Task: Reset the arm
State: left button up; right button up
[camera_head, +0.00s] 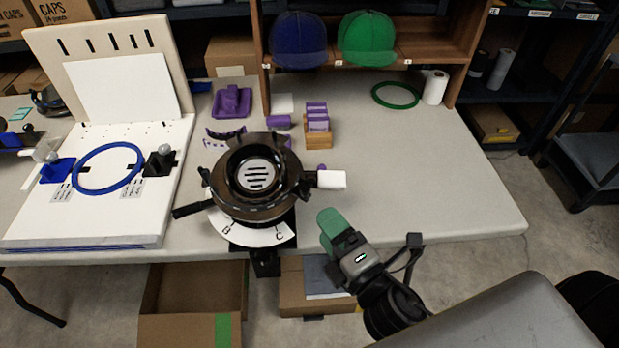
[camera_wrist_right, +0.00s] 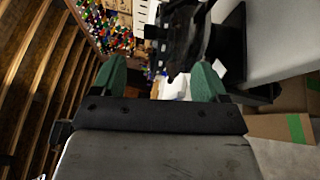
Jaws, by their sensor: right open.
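My right gripper (camera_head: 332,226) is in front of the table's front edge, to the right of and nearer than the black round fixture (camera_head: 258,180). In the right wrist view its two green fingers (camera_wrist_right: 159,80) stand wide apart with nothing between them. Beyond them in that view is the dark underside of the black fixture (camera_wrist_right: 185,35). The right arm comes in from the lower right in the head view. My left gripper does not show.
The table (camera_head: 430,190) is clear on its right. A white board with a blue ring (camera_head: 107,168) stands at left. A blue cap (camera_head: 298,40) and a green cap (camera_head: 367,38) sit on a shelf. A green ring (camera_head: 396,95) lies at back. Open boxes (camera_head: 190,300) stand below.

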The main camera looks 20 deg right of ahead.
jog(key=s+d+f+m+g+h, duration=0.2)
jog(key=d+f+m+g+h, duration=0.45)
jog(key=m, duration=0.75)
jog(key=s+a+f+m+g+y, duration=0.2)
jog(key=s+f+m+g+y, duration=0.1)
jog(key=s+f+m+g, duration=0.45)
jog(key=s+f+n+g+p, duration=0.1)
jog(key=s+f+p, duration=0.15)
jog(key=f, duration=0.75)
jog(key=s+f+n+g+p, duration=0.1)
jog(key=f+p, duration=0.2)
jog(key=f, duration=0.8)
jog(key=s+d+f+p, duration=0.1)
jog(key=s+f+p, duration=0.1)
jog(key=s+f, duration=0.3)
jog(key=s+d+f+g+p, duration=0.1)
jog(key=s+f, duration=0.4)
jog(key=s, duration=0.5)
jog(key=shift+s+d+p, duration=0.2)
jog(key=shift+d+p, duration=0.25)
jog(key=shift+d, duration=0.2)
jog(key=shift+h, duration=0.25)
